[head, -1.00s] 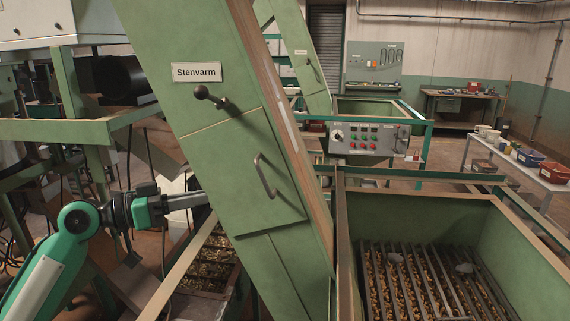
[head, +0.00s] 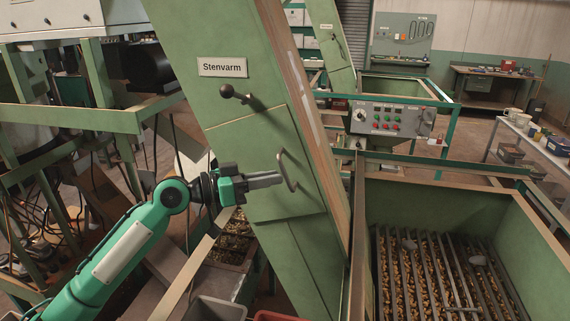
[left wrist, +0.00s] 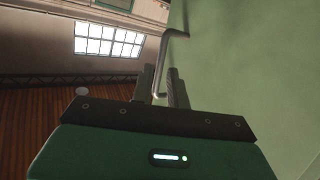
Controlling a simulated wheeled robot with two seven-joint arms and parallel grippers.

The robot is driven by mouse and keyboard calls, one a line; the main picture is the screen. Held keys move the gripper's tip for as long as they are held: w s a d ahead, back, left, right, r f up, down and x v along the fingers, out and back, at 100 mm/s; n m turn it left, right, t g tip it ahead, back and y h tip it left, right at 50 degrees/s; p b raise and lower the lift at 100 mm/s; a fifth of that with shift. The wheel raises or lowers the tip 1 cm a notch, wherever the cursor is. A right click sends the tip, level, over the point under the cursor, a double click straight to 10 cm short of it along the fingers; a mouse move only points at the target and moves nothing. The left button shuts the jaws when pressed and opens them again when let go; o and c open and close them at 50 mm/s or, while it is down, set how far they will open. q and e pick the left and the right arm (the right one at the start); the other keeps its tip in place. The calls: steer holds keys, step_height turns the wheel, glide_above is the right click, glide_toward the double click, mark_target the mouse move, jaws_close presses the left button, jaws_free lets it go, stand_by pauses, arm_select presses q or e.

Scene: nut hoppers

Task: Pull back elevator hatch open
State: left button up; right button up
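The green elevator hatch (head: 245,148) is set in the sloping green elevator casing marked "Stenvarm" and looks shut, flush with the casing. Its bent metal handle (head: 287,170) is on the hatch's right side. My left gripper (head: 277,178) reaches across the front of the hatch with its fingertips at the handle. In the left wrist view, the handle (left wrist: 162,60) passes down between the two fingers (left wrist: 160,85), with a narrow gap seen beside it. The fingers look open around it. A dark ball-ended latch knob (head: 227,91) is above the hatch. My right gripper is not in view.
A green hopper (head: 440,195) with a bar grate over nuts stands at the right. A control panel (head: 391,119) is behind it. A grey bin (head: 215,308) and a partly cut-off red bin (head: 278,316) are below the hatch. Green frame beams (head: 70,118) stand at the left.

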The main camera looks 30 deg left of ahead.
mark_target(286, 175)
arm_select(q)
steer(key=p+x, duration=0.1)
steer(key=x, duration=0.2)
steer(key=shift+w+d+r+p, duration=0.1)
steer(key=shift+w+p, duration=0.05)
steer(key=shift+p, duration=0.2)
steer(key=shift+w+d, duration=0.25)
steer(key=shift+d, duration=0.05)
jaws_close()
